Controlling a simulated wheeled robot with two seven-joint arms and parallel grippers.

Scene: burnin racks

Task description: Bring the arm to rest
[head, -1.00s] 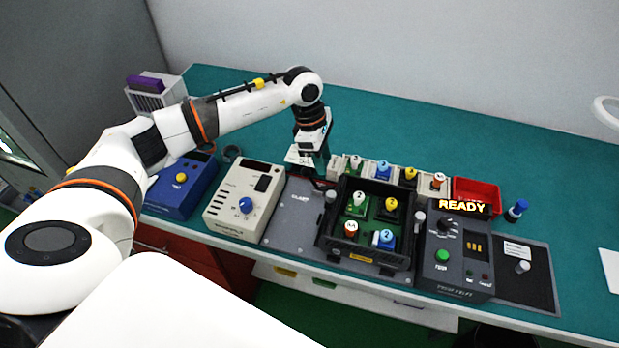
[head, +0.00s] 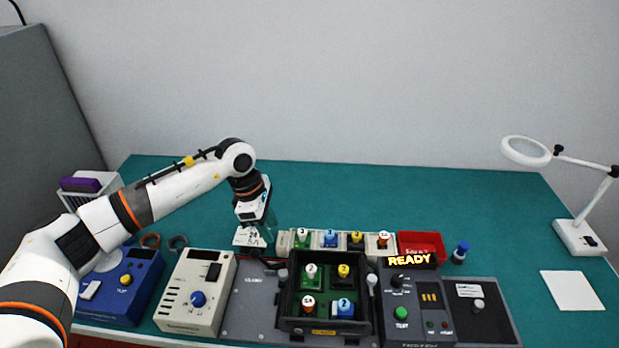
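My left arm (head: 185,190) comes in from the left and reaches over the bench. Its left gripper (head: 258,254) points down behind the grey plate (head: 250,302), just left of the row of numbered pieces. The fingers are small and dark against the bench, so their opening cannot be made out. No object shows clearly in them. The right gripper is out of view.
The open black box (head: 330,325) holds several numbered pieces. A tester (head: 405,330) beside it reads READY. The cream meter (head: 197,295), blue meter (head: 118,290), red bin (head: 422,245) and magnifier lamp (head: 580,235) stand around. The back of the green bench (head: 400,190) is clear.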

